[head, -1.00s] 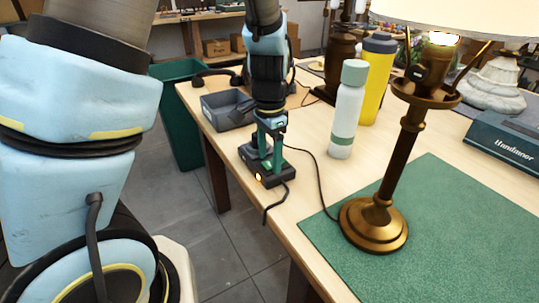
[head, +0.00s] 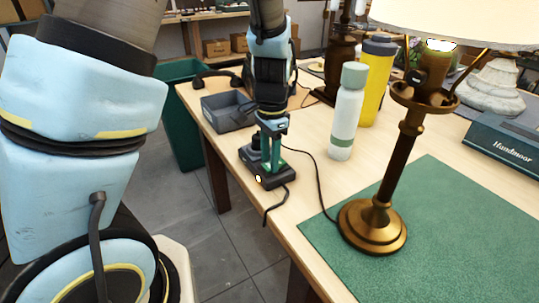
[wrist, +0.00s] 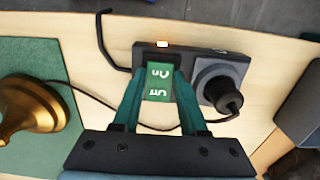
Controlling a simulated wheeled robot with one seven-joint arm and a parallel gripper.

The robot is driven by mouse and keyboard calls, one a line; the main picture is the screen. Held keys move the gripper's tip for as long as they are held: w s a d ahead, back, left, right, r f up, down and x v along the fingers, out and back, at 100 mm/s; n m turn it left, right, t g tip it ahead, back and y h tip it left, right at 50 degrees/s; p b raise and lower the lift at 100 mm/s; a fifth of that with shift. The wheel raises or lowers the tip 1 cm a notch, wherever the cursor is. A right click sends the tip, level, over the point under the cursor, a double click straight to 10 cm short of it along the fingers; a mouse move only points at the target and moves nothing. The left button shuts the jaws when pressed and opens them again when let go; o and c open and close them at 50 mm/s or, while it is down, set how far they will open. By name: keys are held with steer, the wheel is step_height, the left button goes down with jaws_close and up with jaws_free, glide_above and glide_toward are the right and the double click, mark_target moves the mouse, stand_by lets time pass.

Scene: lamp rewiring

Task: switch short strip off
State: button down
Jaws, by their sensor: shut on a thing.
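The short strip (head: 276,183) is a small dark block near the table's left edge; it also shows in the wrist view (wrist: 205,49). A green block with white markings (wrist: 159,82) stands over the strip's left part in the wrist view. My gripper (wrist: 159,73) is shut on this block, one finger on each side. Its lower end and seating are hidden. A black plug (wrist: 221,88) stands in the strip beside it.
A brass lamp (head: 375,215) stands on the green mat (head: 450,240) to the right. A white bottle (head: 346,115) and a yellow bottle (head: 377,80) stand behind. A grey bin (head: 222,112) lies beyond the strip. Thin black cords run across the table.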

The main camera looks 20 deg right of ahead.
mark_target(282, 160)
steer(key=y+p, duration=0.1)
steer(key=p, duration=0.1)
steer(key=shift+d+r+p, duration=0.25)
steer(key=shift+r+p, duration=0.05)
steer(key=shift+r, duration=0.1)
steer(key=shift+d+f+g+y+p, duration=0.2)
steer(key=shift+f+g+y+p, duration=0.1)
steer(key=shift+y+p, duration=0.6)
steer(key=shift+c, duration=2.2)
jaws_free()
steer(key=b+v, duration=0.2)
steer(key=v, duration=0.8)
steer(key=shift+r+b, duration=0.3)
steer(key=shift+r, duration=0.15)
steer(key=shift+w+a, duration=0.1)
